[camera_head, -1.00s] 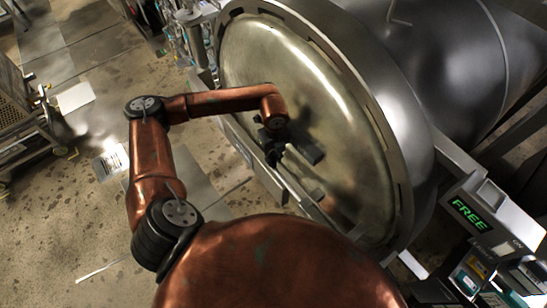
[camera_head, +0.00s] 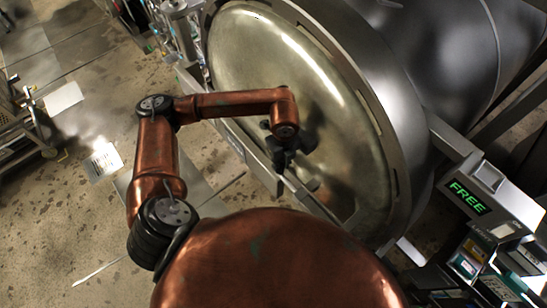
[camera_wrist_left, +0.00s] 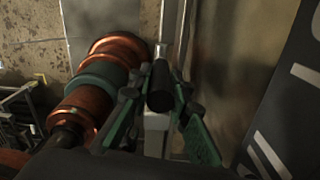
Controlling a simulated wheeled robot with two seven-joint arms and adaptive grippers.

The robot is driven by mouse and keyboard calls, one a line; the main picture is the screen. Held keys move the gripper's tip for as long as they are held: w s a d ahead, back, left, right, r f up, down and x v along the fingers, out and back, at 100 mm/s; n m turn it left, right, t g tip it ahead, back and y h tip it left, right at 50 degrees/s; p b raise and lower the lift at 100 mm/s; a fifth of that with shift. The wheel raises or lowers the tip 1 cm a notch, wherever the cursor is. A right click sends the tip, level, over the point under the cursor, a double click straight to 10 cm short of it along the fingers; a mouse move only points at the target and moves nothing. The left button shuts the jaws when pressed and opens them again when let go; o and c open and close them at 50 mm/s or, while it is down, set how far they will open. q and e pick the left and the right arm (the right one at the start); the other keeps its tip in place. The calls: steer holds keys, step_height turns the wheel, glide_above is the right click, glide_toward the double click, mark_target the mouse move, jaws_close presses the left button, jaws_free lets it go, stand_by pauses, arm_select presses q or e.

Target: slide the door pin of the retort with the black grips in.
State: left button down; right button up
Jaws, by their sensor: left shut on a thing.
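The retort's large round metal door (camera_head: 300,75) fills the upper middle of the head view. My left gripper (camera_head: 280,160) is low in front of the door face, with dark parts around it that are hard to tell apart. In the left wrist view, the two green-padded fingers of my left gripper (camera_wrist_left: 160,112) stand on either side of a short black cylindrical grip (camera_wrist_left: 160,88), and they are shut on it. A pale block lies just below the grip. How far the door pin is in cannot be told. My right gripper is in neither view.
A display reading FREE (camera_head: 468,197) stands at the right, by the retort body (camera_head: 430,50). A metal cart (camera_head: 25,125) is at the far left. The stained floor (camera_head: 75,195) between is mostly clear.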

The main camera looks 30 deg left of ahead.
arm_select(q)
steer(key=shift+d, duration=0.15)
steer(key=c, duration=1.8)
jaws_free()
steer(key=shift+d, duration=0.2)
steer(key=shift+c, duration=0.2)
steer(key=shift+o, duration=0.2)
steer(key=shift+a, duration=0.15)
steer(key=shift+a, duration=0.1)
steer(key=shift+r, duration=0.1)
step_height(320, 180, up, 12)
steer(key=shift+f, duration=0.1)
